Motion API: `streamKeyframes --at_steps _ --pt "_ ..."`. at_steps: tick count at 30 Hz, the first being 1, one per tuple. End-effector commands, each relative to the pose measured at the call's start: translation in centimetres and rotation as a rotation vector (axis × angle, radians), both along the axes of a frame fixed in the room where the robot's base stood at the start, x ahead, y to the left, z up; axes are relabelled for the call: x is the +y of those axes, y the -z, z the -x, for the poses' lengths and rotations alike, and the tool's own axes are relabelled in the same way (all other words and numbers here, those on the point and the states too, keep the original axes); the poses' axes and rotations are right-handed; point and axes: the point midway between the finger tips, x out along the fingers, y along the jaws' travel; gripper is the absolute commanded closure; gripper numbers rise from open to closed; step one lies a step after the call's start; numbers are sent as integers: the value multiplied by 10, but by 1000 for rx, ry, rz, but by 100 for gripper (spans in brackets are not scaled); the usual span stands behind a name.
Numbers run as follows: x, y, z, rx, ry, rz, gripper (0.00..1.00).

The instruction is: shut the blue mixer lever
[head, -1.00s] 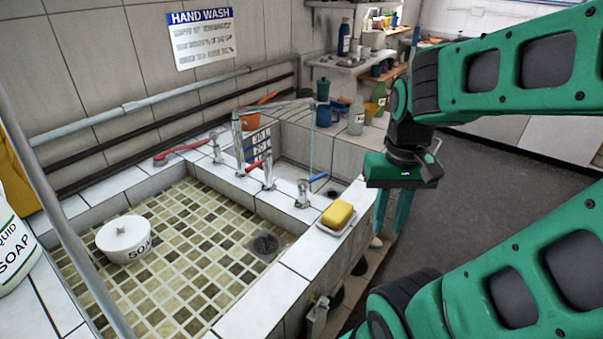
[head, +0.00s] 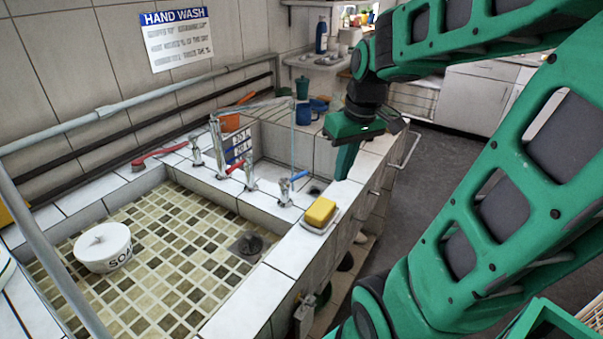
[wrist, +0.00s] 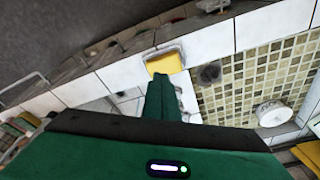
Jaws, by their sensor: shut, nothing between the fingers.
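The blue mixer lever (head: 299,175) sits on a short chrome tap body (head: 285,190) on the tiled divider between the two basins. It sticks out to the right, tilted slightly upward. My gripper (head: 342,174) is shut and empty, pointing down to the right of the lever and apart from it. In the wrist view the closed fingers (wrist: 163,95) reach toward the yellow sponge (wrist: 164,63), and I cannot make out the blue lever there. A thin bluish vertical streak, apparently water, hangs from the long spout (head: 262,105) behind the lever.
The sponge lies on a white dish (head: 318,222) on the sink rim, just below my gripper. A red-lever tap (head: 250,177) stands left of the blue one. A white soap pot (head: 103,248) sits in the tiled basin. Cups and bottles stand behind.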

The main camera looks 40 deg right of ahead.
Motion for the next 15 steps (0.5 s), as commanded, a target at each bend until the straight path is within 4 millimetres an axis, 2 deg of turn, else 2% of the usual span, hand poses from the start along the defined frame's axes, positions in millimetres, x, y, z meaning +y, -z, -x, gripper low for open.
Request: streamKeyframes --at_steps 1,3,6,11,15 --pt "-5 -5 -21 -28 -60 9 100" --pt "-8 -10 -43 -66 -139 20 100" --pt "-10 -15 -63 -101 -210 32 100" --pt "-10 -11 -73 -114 -239 37 100" --pt "-9 8 -77 -109 -237 34 100"
